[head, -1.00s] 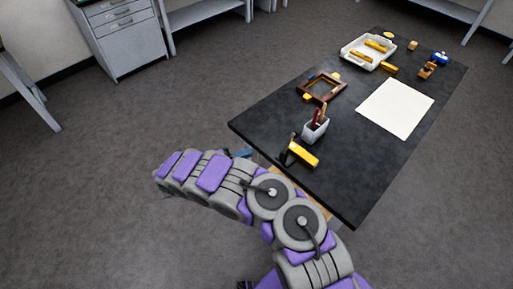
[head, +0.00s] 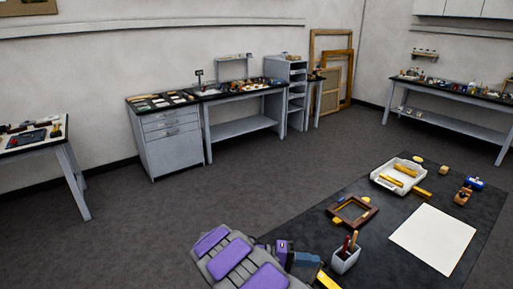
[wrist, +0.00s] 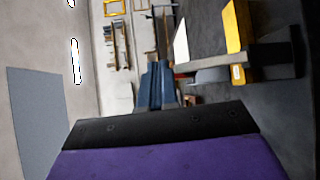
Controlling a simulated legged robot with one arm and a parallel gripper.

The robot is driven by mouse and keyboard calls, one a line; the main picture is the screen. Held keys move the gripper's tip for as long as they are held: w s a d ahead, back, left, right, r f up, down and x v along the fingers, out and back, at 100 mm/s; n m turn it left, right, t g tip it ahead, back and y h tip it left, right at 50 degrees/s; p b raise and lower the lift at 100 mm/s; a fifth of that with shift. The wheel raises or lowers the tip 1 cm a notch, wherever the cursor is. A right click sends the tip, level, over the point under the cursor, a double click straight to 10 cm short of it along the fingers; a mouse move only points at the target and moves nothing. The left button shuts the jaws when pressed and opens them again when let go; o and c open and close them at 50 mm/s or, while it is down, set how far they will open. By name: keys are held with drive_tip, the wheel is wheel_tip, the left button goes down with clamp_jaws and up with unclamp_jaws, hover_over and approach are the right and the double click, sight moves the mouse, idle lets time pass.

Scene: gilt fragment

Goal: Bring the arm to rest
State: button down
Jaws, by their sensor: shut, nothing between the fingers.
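My arm (head: 230,262), purple and grey, reaches in from the bottom of the head view, in front of the near left corner of the black table. My gripper (head: 312,260) shows as small blue fingers at the end of the arm, near the grey pen cup. In the wrist view the blue fingers (wrist: 157,85) are together with nothing between them. A yellow and black tool (head: 327,281) is partly cut off at the bottom of the head view. It looks close to the fingers in the wrist view (wrist: 236,27). I cannot tell the exact gap.
The black table (head: 395,268) holds a grey cup (head: 345,261) with pens, a wooden frame (head: 371,210), a white tray (head: 379,179), a white sheet (head: 433,238) and small blocks. The floor (head: 180,220) left of the table is clear. Benches stand along the walls.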

drive_tip(key=s+d+r+m+g+y, duration=0.1)
drive_tip(key=s+d+r+g+y, duration=0.1)
drive_tip(key=s+d+r+y, duration=0.5)
drive_tip(key=s+d+r+m+g+y, duration=0.1)
drive_tip(key=s+d+r+m+g, duration=0.2)
drive_tip(key=s, duration=0.9)
drive_tip(key=s+a+n+t+y, duration=0.1)
drive_tip(key=s+a+t+y, duration=0.1)
drive_tip(key=s+a+y, duration=0.2)
drive_tip(key=s+a+n+t+y, duration=0.2)
drive_tip(key=s+a+y, duration=0.2)
drive_tip(key=s, duration=0.9)
drive_tip(key=a, duration=0.3)
drive_tip(key=shift+s+a+r+y, duration=0.2)
drive_tip(key=shift+a+r+y, duration=0.2)
drive_tip(key=shift+w+d, duration=0.1)
